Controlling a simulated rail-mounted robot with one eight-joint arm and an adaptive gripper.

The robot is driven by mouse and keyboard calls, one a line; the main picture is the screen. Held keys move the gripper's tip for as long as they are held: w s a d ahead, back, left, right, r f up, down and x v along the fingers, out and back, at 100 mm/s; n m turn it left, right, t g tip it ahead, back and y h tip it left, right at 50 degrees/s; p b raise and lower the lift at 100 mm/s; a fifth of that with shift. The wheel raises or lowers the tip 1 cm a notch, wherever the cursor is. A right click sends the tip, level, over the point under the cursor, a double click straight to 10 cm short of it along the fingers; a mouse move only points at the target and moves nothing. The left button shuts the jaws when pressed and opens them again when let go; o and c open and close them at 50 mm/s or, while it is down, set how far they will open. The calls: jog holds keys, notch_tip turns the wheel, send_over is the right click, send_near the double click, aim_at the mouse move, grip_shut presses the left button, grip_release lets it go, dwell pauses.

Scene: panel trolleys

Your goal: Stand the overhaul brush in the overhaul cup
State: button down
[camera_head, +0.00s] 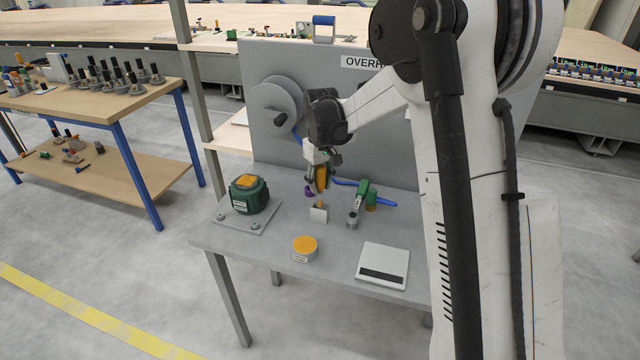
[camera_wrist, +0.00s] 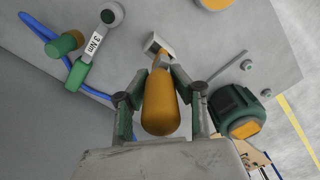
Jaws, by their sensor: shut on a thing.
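The brush, with a rounded orange handle (camera_wrist: 161,103), is between the fingers of my gripper (camera_wrist: 160,105), which is shut on the handle. The handle also shows in the head view (camera_head: 321,176), about upright. A narrow tan part of the brush points down toward a small pale grey cup-like piece (camera_head: 318,215) on the grey bench. In the wrist view this piece (camera_wrist: 152,42) is at the brush's far end. The tip is at or over its mouth; I cannot tell how deep it reaches. My gripper is above this piece.
On the bench, a green motor (camera_head: 249,194) is at left, an orange-topped tin (camera_head: 305,248) in front, a flat scale-like device (camera_head: 383,265) at front right. A grey panel (camera_head: 350,130) stands behind.

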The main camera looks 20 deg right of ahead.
jog(key=shift+f+b, duration=0.4)
jog(key=shift+f, duration=0.1)
jog(key=shift+r, duration=0.2)
jog(key=shift+r, duration=0.3)
jog(key=shift+w+b, duration=0.1)
jog(key=shift+b, duration=0.2)
dwell(1.8)
jog(key=shift+f+b, duration=0.4)
jog(key=shift+f, duration=0.1)
jog(key=shift+r, duration=0.2)
jog(key=shift+r, duration=0.3)
jog(key=shift+r+p, duration=0.1)
jog(key=shift+p, duration=0.2)
